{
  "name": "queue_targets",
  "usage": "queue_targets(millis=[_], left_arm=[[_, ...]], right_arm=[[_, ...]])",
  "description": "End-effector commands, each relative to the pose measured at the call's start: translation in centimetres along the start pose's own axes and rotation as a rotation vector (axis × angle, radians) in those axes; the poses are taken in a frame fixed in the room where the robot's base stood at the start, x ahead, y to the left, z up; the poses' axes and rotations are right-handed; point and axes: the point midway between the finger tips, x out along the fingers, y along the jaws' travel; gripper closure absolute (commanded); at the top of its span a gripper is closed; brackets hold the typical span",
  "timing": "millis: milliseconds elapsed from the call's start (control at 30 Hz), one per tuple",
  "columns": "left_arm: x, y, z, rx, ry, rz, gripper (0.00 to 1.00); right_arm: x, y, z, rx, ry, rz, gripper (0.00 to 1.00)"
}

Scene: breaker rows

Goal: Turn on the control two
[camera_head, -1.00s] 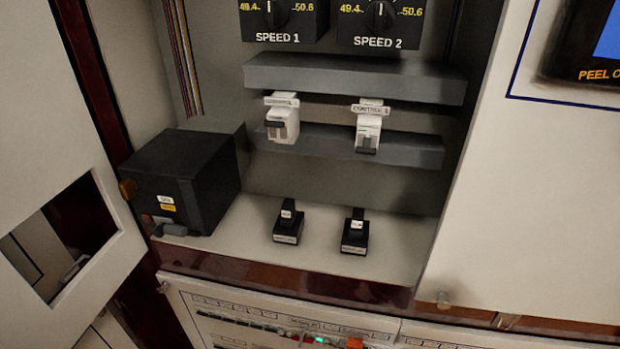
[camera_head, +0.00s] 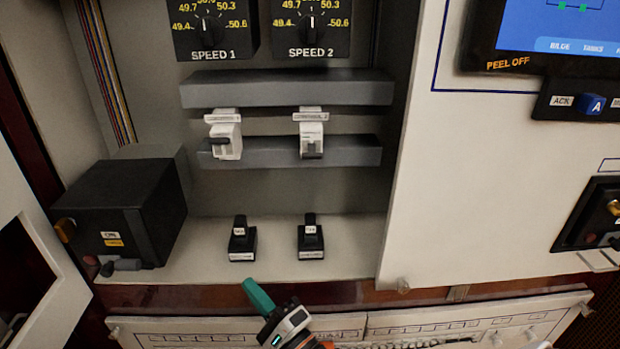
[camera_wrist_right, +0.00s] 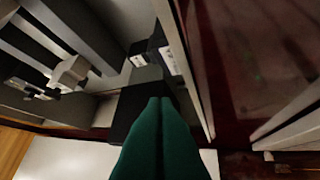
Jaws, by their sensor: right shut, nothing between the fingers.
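The control two breaker (camera_head: 312,143) is a white module with a dark lever low on its face, on the right of the grey rail. The control one breaker (camera_head: 226,140) is on its left, its dark lever sitting higher. My right gripper (camera_head: 252,286) has teal fingers, shut and empty, at the cabinet's bottom front edge, below the breakers and apart from them. In the right wrist view the shut fingers (camera_wrist_right: 160,102) point into the cabinet. A white breaker (camera_wrist_right: 70,72) shows at the left there; I cannot tell which. My left gripper is not in view.
Two black switches (camera_head: 242,240) (camera_head: 311,238) stand on the cabinet floor between my gripper and the breakers. A black box (camera_head: 120,215) is at left. A grey ledge (camera_head: 285,90) juts out above the breakers. The right panel wall (camera_head: 425,200) borders the opening.

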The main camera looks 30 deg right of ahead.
Motion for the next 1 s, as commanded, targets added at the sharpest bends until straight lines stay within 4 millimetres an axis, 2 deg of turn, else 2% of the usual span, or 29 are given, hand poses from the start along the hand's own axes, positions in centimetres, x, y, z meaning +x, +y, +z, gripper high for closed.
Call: queue_targets(millis=[33,200,300,400,600,1000], left_arm=[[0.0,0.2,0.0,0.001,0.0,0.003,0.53],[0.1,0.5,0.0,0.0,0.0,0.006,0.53],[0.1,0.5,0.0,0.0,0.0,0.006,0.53],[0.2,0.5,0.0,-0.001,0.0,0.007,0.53],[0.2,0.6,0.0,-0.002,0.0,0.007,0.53],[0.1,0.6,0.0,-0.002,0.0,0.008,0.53]], right_arm=[[0.3,1.6,0.3,0.087,-0.015,0.078,1.0],[0.2,7.0,2.2,0.425,-0.052,0.367,1.0],[-0.4,9.4,3.5,0.599,-0.055,0.522,1.0],[-1.2,11.1,4.6,0.73,-0.05,0.645,1.0],[-2.2,12.5,5.8,0.858,-0.038,0.77,1.0],[-2.2,12.7,5.9,0.869,-0.037,0.783,1.0]])
